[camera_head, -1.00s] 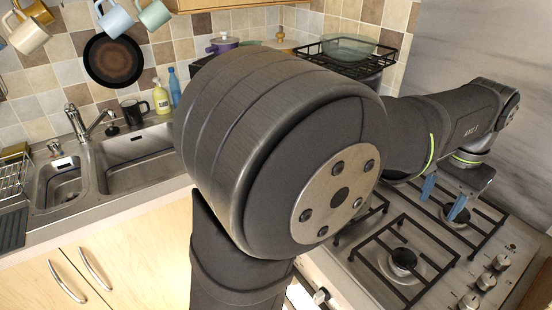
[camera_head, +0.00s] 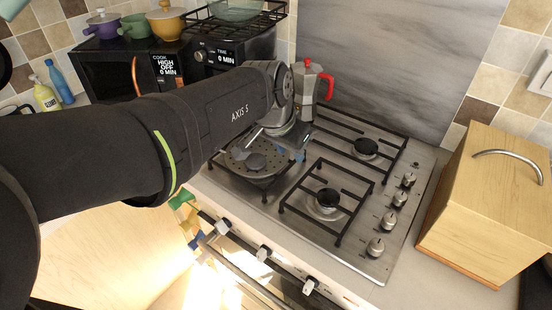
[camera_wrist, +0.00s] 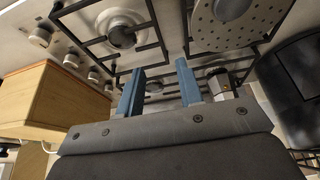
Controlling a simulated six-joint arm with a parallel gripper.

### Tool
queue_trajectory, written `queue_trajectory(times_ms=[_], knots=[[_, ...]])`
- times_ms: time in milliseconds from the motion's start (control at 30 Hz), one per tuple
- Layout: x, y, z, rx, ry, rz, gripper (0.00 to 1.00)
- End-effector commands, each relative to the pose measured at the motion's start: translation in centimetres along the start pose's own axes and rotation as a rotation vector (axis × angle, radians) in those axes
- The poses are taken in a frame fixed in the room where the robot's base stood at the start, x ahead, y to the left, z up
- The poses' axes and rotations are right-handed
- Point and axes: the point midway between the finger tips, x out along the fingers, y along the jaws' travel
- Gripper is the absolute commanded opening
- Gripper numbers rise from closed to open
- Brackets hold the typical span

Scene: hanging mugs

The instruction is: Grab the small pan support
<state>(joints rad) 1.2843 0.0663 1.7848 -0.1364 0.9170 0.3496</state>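A round perforated plate, which looks like the small pan support, (camera_head: 236,165) sits over the left part of the stove. A dark round piece shows at its middle. The plate also shows at the upper right in the wrist view (camera_wrist: 265,22). My gripper (camera_wrist: 160,68) is open, with two blue fingers apart and nothing between them. In the head view it is above the stove near the plate, partly hidden by my wrist. I cannot tell its exact height above the stove.
A grey moka pot with a red handle (camera_head: 307,88) stands behind my wrist. Black pan grates (camera_head: 340,172) cover other burners. A wooden box (camera_head: 495,200) stands to the right of the stove. A microwave (camera_head: 110,75) is at the back left.

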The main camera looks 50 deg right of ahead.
Motion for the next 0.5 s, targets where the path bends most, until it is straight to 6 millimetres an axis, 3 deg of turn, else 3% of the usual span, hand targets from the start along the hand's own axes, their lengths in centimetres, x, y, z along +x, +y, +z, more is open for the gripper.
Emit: queue_trajectory(times_ms=[500], knots=[[9.7,0.0,0.1,-0.001,-0.003,0.001,0.34]])
